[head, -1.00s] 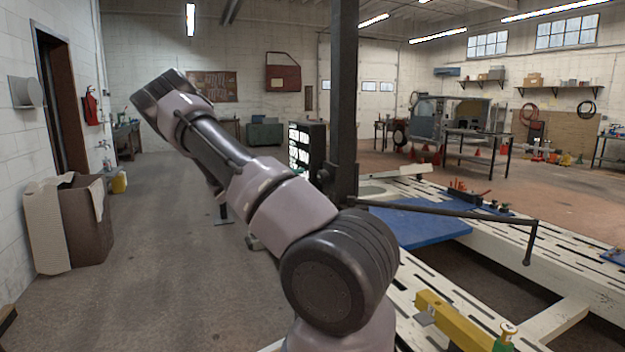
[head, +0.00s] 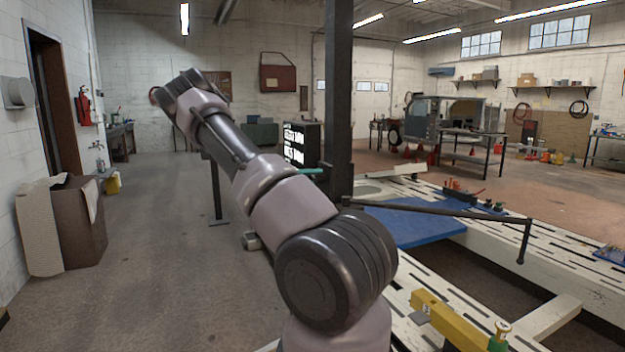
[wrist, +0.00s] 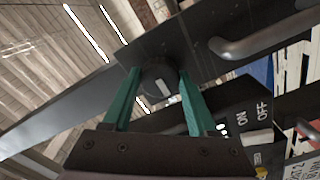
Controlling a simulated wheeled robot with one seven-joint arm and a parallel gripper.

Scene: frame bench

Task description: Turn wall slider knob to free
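In the wrist view a dark round knob (wrist: 158,80) with a pale mark sits on a dark flat bar or panel (wrist: 180,45). My gripper (wrist: 159,75) has its two teal fingers spread, one on each side of the knob. I see no clear contact, though a light touch cannot be ruled out. No lettering beside the knob is readable. In the head view a teal piece, apparently a finger of my gripper (head: 309,171), shows beside the dark post (head: 339,110). The knob itself cannot be made out there.
A dark bar-shaped handle (wrist: 265,40) is right of the knob. An ON/OFF box (wrist: 235,125) lies at lower right.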

